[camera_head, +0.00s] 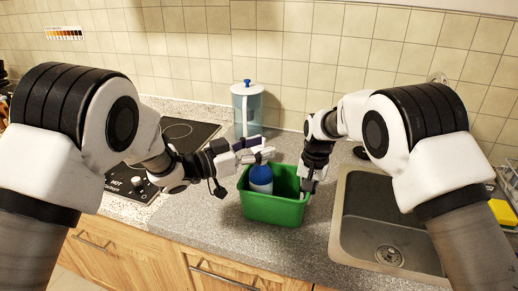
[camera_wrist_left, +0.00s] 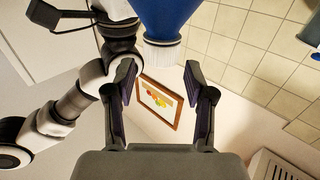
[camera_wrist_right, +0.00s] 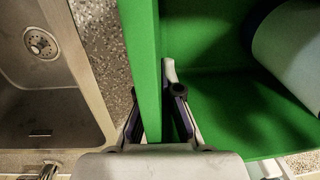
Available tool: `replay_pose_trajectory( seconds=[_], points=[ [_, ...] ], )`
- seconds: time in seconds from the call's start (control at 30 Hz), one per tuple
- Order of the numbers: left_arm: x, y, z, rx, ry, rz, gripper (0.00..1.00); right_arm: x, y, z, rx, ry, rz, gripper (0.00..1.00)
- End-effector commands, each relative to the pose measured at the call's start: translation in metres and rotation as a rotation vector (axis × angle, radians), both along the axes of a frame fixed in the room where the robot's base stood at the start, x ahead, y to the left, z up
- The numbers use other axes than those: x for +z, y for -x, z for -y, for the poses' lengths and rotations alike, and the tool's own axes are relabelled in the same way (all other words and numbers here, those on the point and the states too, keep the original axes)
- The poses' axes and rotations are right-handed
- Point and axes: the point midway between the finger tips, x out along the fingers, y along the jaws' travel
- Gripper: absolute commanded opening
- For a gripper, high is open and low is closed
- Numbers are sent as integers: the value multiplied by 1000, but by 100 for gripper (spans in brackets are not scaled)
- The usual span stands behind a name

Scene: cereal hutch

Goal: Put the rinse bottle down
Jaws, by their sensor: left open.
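The rinse bottle, with a blue upper part and a pale lower part (camera_head: 261,176), stands in the left part of a green bin (camera_head: 272,209) on the counter. Its base is hidden by the bin's front wall. My left gripper (camera_head: 265,148) is open and empty, just above the bottle. In the left wrist view the blue part of the bottle (camera_wrist_left: 165,18) lies at the top edge, beyond the spread fingers (camera_wrist_left: 160,88). My right gripper (camera_head: 307,188) has its fingers on both sides of the bin's right wall (camera_wrist_right: 150,80), close against it.
A steel sink (camera_head: 388,253) lies right of the bin. A clear blue-tinted container with a white lid (camera_head: 248,108) stands behind it, near the tiled wall. A black hob (camera_head: 165,140) is at the left. A yellow sponge (camera_head: 503,213) lies at the far right.

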Motion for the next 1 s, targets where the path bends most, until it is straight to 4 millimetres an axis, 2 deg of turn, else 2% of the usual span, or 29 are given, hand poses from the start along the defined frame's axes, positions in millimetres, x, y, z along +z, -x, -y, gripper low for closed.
replay_pose_trajectory(
  seconds=[0.07,0.4,0.53,0.67,1.0],
  points=[
    [11,0,0,0,0,4,54,0,0,0,0,0,0,0],
    [10,39,-78,5,5,-1,54,0,0,0,0,0,0,0],
    [9,51,-98,3,3,0,54,0,0,0,0,0,0,0],
    [9,56,-106,0,0,1,54,0,0,0,0,0,1,0],
    [9,56,-106,0,0,1,54,0,0,0,0,0,1,0]
  ],
)
